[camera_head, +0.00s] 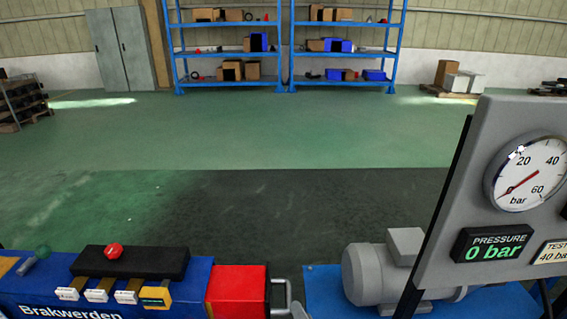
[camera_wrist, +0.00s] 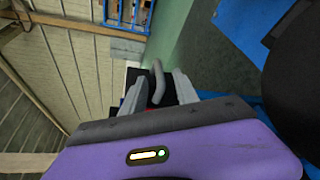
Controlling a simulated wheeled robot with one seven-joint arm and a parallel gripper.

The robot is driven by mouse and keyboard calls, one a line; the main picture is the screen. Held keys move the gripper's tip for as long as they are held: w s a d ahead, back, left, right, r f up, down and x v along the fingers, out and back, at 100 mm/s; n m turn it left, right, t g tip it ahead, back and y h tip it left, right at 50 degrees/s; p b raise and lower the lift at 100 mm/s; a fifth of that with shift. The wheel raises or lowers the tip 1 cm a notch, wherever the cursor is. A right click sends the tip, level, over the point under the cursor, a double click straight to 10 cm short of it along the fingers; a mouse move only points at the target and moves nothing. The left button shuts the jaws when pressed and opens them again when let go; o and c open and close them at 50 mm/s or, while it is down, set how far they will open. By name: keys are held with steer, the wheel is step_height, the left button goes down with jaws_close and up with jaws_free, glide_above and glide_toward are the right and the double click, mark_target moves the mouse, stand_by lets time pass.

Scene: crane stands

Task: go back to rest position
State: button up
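My gripper (camera_wrist: 158,88) shows in the wrist view beyond its purple body. Its two grey fingers stand apart, with dark gaps between them. A grey bent handle (camera_wrist: 157,80) shows between the fingers, without clear contact on either side. In the head view a grey handle (camera_head: 286,292) sticks out from the right side of a red box (camera_head: 237,291). A small grey piece at the bottom edge beside this handle may be part of my gripper; the rest is out of frame.
A blue bench (camera_head: 190,292) carries a black block with a red button (camera_head: 113,251) and several labelled levers. A grey motor (camera_head: 385,268) and a gauge panel (camera_head: 480,150) reading 0 bar stand at right. Green floor lies open before blue shelves (camera_head: 285,50).

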steer(key=s+d+r+m+t+h, duration=0.1)
steer(key=s+d+r+m, duration=0.2)
steer(key=s+m, duration=0.3)
steer(key=s+d+r+m+t, duration=0.2)
steer(key=s+d+m, duration=0.1)
steer(key=m, duration=0.6)
steer(key=s+d+m+g+h, duration=0.1)
steer(key=s+d+m, duration=0.2)
steer(key=s, duration=0.5)
steer(key=s+d+m+g+h, duration=0.1)
steer(key=s+d+m+h, duration=0.1)
steer(key=s+m, duration=0.3)
steer(key=s+d+m+h, duration=0.1)
steer(key=s+d+m, duration=0.3)
steer(key=s, duration=0.8)
steer(key=shift+s+g, duration=0.35)
steer(key=shift+g, duration=0.05)
